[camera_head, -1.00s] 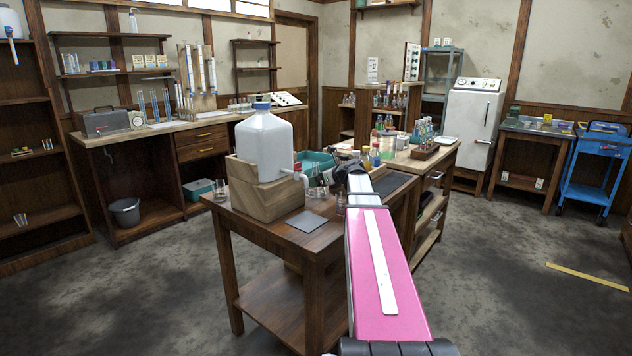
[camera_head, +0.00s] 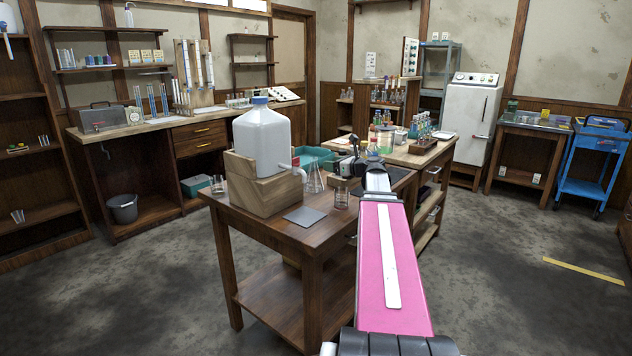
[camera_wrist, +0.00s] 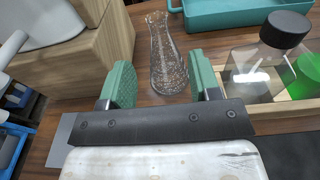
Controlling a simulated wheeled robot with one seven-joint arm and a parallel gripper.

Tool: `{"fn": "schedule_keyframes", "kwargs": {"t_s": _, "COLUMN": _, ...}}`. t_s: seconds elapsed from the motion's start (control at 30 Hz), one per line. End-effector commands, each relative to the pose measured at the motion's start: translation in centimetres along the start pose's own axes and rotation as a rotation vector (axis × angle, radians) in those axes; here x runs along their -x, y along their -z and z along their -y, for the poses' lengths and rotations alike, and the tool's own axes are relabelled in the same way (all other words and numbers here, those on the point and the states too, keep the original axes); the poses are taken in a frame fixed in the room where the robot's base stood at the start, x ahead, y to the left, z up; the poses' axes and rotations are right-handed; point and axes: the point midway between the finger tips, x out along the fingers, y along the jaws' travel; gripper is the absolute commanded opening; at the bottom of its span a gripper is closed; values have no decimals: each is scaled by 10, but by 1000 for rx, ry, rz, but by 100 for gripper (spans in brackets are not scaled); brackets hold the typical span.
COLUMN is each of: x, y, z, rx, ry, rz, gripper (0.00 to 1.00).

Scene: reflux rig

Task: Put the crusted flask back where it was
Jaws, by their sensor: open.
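The crusted flask (camera_wrist: 168,62) is a clear conical flask with pale specks over its lower walls. It stands upright on the wooden table, just beyond and between my fingertips in the wrist view. It also shows in the head view (camera_head: 314,180), right of the white jug's wooden stand. My gripper (camera_wrist: 161,78) is open, its two green fingers apart with a gap around the flask's near side. I cannot tell whether either finger touches the glass. In the head view my gripper (camera_head: 346,165) is small and partly hidden by my arm.
The white jug (camera_head: 262,138) sits in a wooden stand (camera_head: 262,193) to the left. A teal tray (camera_wrist: 235,15) lies behind the flask. A black-capped bottle (camera_wrist: 272,55) is close on the right. A small beaker (camera_head: 341,198) and a grey plate (camera_head: 305,216) are near the table's front.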

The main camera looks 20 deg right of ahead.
Motion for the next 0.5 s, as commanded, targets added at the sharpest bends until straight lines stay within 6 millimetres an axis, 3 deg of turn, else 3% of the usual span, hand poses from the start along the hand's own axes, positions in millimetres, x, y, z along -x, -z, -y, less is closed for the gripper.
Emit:
{"fn": "schedule_keyframes", "kwargs": {"t_s": 0.27, "x": -8, "y": -8, "z": 5, "rx": -5, "ry": 19, "rz": 108, "gripper": 57}}
{"fn": "schedule_keyframes", "kwargs": {"t_s": 0.5, "x": -41, "y": -11, "z": 6, "rx": -4, "ry": 17, "rz": 106, "gripper": 57}}
